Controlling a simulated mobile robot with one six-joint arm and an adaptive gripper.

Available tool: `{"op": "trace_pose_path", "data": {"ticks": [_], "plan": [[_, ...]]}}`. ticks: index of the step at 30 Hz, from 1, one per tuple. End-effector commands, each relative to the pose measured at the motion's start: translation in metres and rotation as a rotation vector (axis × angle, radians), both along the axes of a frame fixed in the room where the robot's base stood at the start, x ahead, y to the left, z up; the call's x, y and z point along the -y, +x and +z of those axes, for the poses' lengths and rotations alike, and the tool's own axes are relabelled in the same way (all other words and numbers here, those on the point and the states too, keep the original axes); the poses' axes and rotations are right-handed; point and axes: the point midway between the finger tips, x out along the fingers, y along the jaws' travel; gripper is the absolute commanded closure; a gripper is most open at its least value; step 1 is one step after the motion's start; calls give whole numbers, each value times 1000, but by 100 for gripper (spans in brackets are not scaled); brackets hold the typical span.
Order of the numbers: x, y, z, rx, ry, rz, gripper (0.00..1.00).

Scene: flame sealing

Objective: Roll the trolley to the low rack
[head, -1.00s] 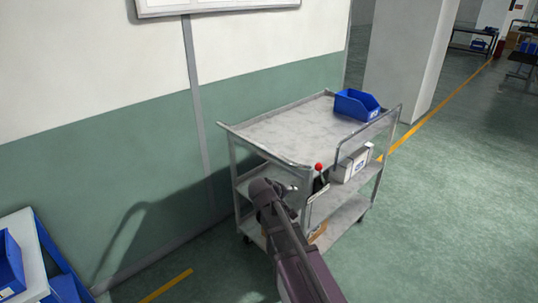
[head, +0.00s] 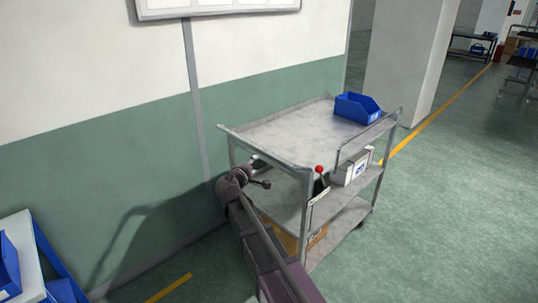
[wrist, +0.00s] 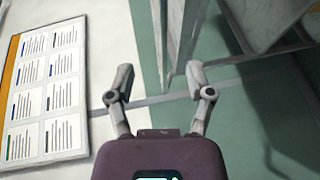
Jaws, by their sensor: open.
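The trolley (head: 285,135) is a grey three-shelf cart standing beside the green and white wall. It carries a blue bin (head: 357,107) on top, a white box (head: 353,166) on the middle shelf and a cardboard box (head: 312,238) low down. A lever with a red knob (head: 319,169) rises at its near corner. My gripper (head: 263,172) is in front of the trolley's near left end, below the top's edge. In the wrist view my gripper (wrist: 160,76) is open, fingers apart, with nothing clearly held. I cannot tell which thing is the low rack.
A white-topped blue stand (head: 40,255) with a blue bin is at lower left. A notice board (head: 215,6) hangs on the wall. A dark table (head: 470,43) stands far back, beyond a pillar (head: 398,60). Green floor (head: 440,200) right of the trolley is clear.

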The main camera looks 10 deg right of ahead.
Motion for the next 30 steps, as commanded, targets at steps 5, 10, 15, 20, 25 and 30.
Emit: {"op": "trace_pose_path", "data": {"ticks": [5,10,15,20,25,30], "plan": [[3,6,-2,0,1,-1,32],[10,19,-5,0,1,-1,32],[22,39,-9,0,1,-3,32],[34,60,-14,-1,1,-3,32],[46,83,-19,0,2,-2,32],[58,102,-22,0,2,-2,32]]}}
